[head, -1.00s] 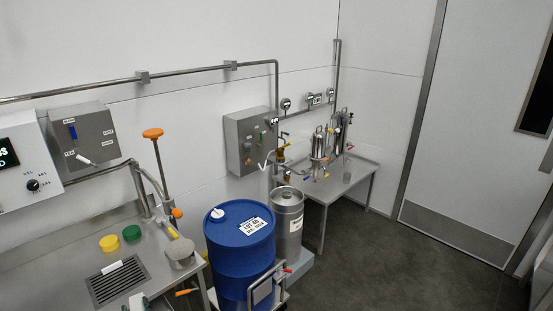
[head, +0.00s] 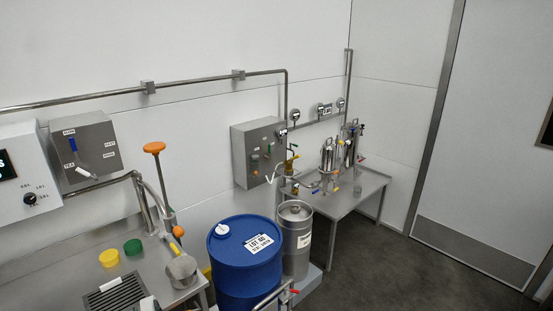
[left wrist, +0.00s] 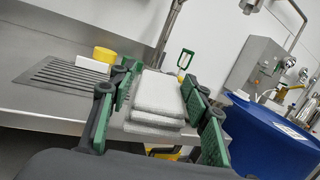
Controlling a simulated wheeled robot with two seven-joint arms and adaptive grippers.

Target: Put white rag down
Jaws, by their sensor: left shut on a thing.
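The white rag (left wrist: 157,92) is a folded, layered pale cloth between the green-padded fingers of my left gripper (left wrist: 159,76) in the left wrist view. The fingers are shut on it from both sides. It is held over or near the steel bench (left wrist: 40,108); I cannot tell whether its underside touches anything. In the head view only a small pale patch shows at the bottom edge, and I cannot tell whether it is the rag or my gripper. My right gripper is not in view.
A blue drum (head: 245,270) and a steel keg (head: 295,240) stand to the right.

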